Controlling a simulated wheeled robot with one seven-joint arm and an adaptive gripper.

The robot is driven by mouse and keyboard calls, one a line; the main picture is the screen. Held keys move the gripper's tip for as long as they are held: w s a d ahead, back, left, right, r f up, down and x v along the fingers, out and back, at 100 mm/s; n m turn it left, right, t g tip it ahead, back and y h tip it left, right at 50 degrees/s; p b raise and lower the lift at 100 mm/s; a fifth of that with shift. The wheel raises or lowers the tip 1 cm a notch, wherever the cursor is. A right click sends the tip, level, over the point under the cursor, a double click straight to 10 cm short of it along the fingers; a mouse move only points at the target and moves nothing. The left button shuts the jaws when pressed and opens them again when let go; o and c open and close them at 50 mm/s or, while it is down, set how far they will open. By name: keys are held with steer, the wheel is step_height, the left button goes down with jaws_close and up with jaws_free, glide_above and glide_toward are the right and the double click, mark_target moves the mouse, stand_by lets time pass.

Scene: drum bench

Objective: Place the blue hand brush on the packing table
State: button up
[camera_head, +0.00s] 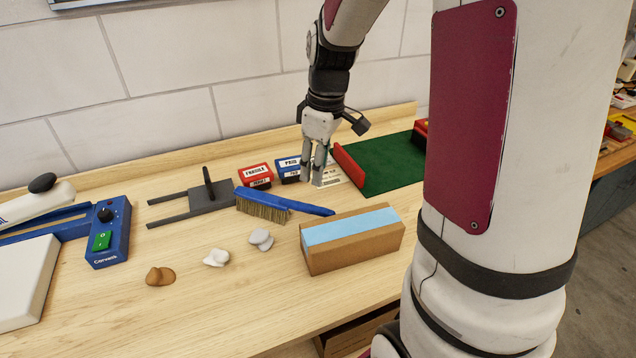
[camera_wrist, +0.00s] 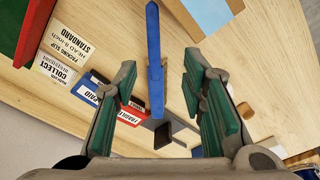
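The blue hand brush (camera_head: 290,205) lies on the wooden table (camera_head: 200,310), tan bristles down and handle pointing right. Its blue handle also shows in the wrist view (camera_wrist: 155,55). My gripper (camera_head: 318,183) is above the table just behind the brush handle, fingers pointing down. In the wrist view my gripper (camera_wrist: 160,68) is open, with its green-padded fingers apart. The handle shows in the gap between them, farther from the camera, and no contact is visible.
Red and blue labelled boxes (camera_head: 256,176) stand left of my gripper. A cardboard box with a blue top (camera_head: 352,240) is in front. A green mat (camera_head: 385,165) with a red edge lies right. A grey fork-shaped piece (camera_head: 195,203) and small lumps (camera_head: 160,276) lie left.

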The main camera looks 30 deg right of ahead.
steer(key=s+a+r+m+t, duration=0.2)
steer(key=s+a+r, duration=0.4)
steer(key=s, duration=0.3)
steer(key=s+a+r+m+t, duration=0.2)
steer(key=s+a+r+m, duration=0.2)
steer(key=s, duration=0.5)
step_height(320, 180, up, 2)
steer(key=a, duration=0.2)
steer(key=shift+s+a+h, duration=0.25)
steer(key=shift+a+h, duration=0.05)
